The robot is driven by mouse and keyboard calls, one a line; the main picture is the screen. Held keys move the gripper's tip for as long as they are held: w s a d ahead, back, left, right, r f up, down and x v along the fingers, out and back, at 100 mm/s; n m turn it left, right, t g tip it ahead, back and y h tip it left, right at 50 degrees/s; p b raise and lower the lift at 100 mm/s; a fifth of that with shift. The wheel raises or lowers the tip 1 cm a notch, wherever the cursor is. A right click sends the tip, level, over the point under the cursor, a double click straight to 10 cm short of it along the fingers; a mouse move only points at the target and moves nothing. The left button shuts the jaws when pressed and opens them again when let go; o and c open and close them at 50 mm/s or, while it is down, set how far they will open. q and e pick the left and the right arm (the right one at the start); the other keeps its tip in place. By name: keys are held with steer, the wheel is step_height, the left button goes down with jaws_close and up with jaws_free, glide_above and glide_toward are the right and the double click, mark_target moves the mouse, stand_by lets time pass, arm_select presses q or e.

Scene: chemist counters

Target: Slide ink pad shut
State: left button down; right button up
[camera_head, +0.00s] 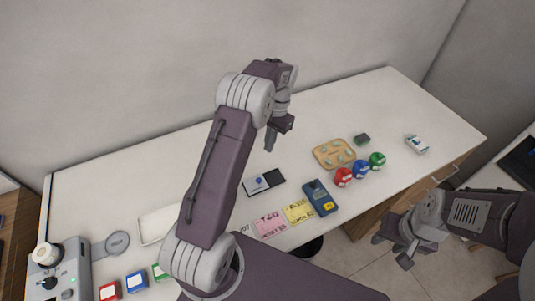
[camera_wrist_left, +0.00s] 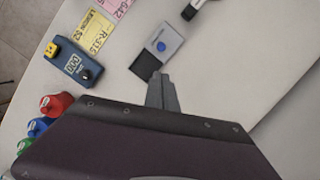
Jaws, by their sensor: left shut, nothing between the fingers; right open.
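The ink pad (camera_head: 257,185) lies flat on the counter, in the middle of the head view. Its light grey lid has a blue knob, and the dark pad shows uncovered at its right end. It also shows in the left wrist view (camera_wrist_left: 171,42), with the dark end nearest my gripper. My left gripper (camera_head: 270,142) is shut and empty, pointing down behind the ink pad. In the left wrist view its shut fingers (camera_wrist_left: 162,90) appear just beside the dark end; whether they touch it I cannot tell. My right gripper (camera_head: 391,250) is open and empty, off the counter's front edge.
A blue device (camera_head: 318,197) stands right of the ink pad. Pink (camera_head: 269,226) and yellow (camera_head: 298,211) labels lie in front. Red (camera_head: 343,177), blue (camera_head: 361,169) and green (camera_head: 377,160) round items stand near a tan tray (camera_head: 318,153). The counter behind the ink pad is clear.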

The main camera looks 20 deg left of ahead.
arm_select(q)
steer(key=w, duration=0.1)
steer(key=m+t+y+b, duration=0.1)
steer(key=m+b, duration=0.6)
glide_above(264, 181)
steer(key=w+d, duration=0.3)
steer(key=d, duration=0.1)
steer(key=x, duration=0.3)
steer(key=w+x, duration=0.1)
steer(key=x, duration=0.2)
steer(key=d+x, duration=0.1)
steer(key=x, duration=0.2)
steer(key=shift+w+f, duration=0.15)
steer(key=shift+w, duration=0.1)
steer(key=shift+s+a+f, duration=0.4)
steer(key=shift+s+a, duration=0.05)
steer(key=shift+a, duration=0.15)
steer(key=shift+s+a+f, duration=0.45)
steer(key=shift+a, duration=0.15)
steer(key=shift+s+a+f, duration=0.1)
steer(key=shift+s+a, duration=0.25)
steer(key=shift+s, duration=0.1)
arm_select(e)
step_height(264, 181, down, 7)
steer(key=w, duration=0.1)
steer(key=shift+f, duration=0.2)
arm_select(q)
steer(key=shift+w, duration=0.1)
arm_select(e)
steer(key=shift+w, duration=0.1)
